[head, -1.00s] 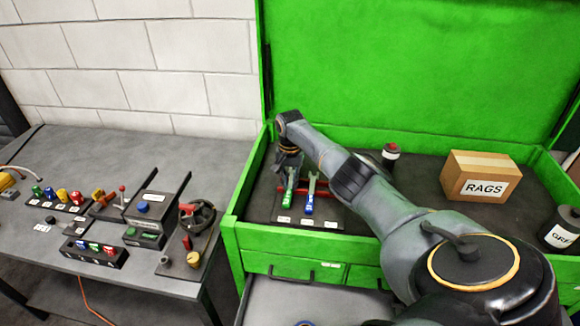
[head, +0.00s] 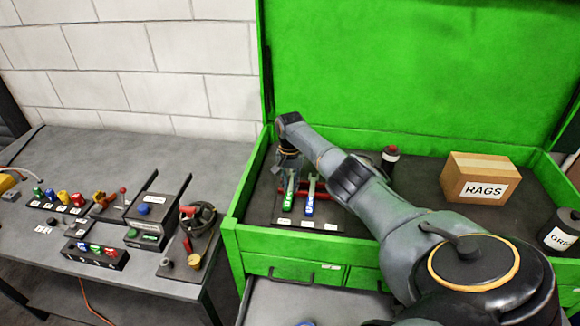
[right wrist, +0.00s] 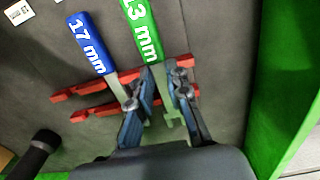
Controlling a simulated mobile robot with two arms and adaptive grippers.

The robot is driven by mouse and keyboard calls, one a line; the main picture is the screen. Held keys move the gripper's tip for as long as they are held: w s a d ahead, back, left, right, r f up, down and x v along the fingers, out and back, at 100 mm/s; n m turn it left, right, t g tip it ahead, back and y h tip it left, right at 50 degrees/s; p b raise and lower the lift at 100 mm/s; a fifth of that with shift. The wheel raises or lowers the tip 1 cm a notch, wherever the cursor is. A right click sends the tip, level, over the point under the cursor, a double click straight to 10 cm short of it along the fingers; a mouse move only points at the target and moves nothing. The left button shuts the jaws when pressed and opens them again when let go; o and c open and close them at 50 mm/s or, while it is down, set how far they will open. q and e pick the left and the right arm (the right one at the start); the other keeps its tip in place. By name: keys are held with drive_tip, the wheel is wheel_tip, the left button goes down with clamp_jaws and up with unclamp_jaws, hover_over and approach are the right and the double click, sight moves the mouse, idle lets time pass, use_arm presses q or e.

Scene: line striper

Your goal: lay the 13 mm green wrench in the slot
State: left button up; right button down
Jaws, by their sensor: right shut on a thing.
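The green 13 mm wrench (head: 290,186) is in the green tool chest, left of the blue 17 mm wrench (head: 310,198). In the right wrist view its green handle (right wrist: 141,28) points away from me, and its metal shank runs between my fingers. My right gripper (right wrist: 158,98) is shut on this shank. The wrench crosses above the red notched rails (right wrist: 75,92); I cannot tell whether it touches them. The blue wrench (right wrist: 88,42) lies across the rails beside it. In the head view my right gripper (head: 289,164) is small and partly hidden by its wrist. My left gripper is out of view.
White labels (head: 307,223) line the front of the tool board. The chest's green wall (right wrist: 280,90) stands close to the gripper. A rags box (head: 480,178), a red-topped can (head: 390,155) and a grey canister (head: 562,232) stand further right. A cluttered bench (head: 75,165) is at left.

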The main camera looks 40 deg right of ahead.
drive_tip(key=shift+w+d+r, duration=0.1)
drive_tip(key=shift+r, duration=0.1)
drive_tip(key=shift+p, duration=0.35)
drive_tip(key=shift+f, duration=0.25)
idle(1.1)
drive_tip(key=shift+s+f+b, duration=0.2)
drive_tip(key=shift+f+b, duration=0.1)
drive_tip(key=shift+b, duration=0.1)
idle(0.5)
drive_tip(key=shift+r, duration=0.15)
drive_tip(key=shift+w+r+p, duration=0.1)
drive_tip(key=shift+r+p, duration=0.1)
drive_tip(key=shift+p, duration=0.3)
drive_tip(key=shift+w+r, duration=0.1)
drive_tip(key=shift+r, duration=0.1)
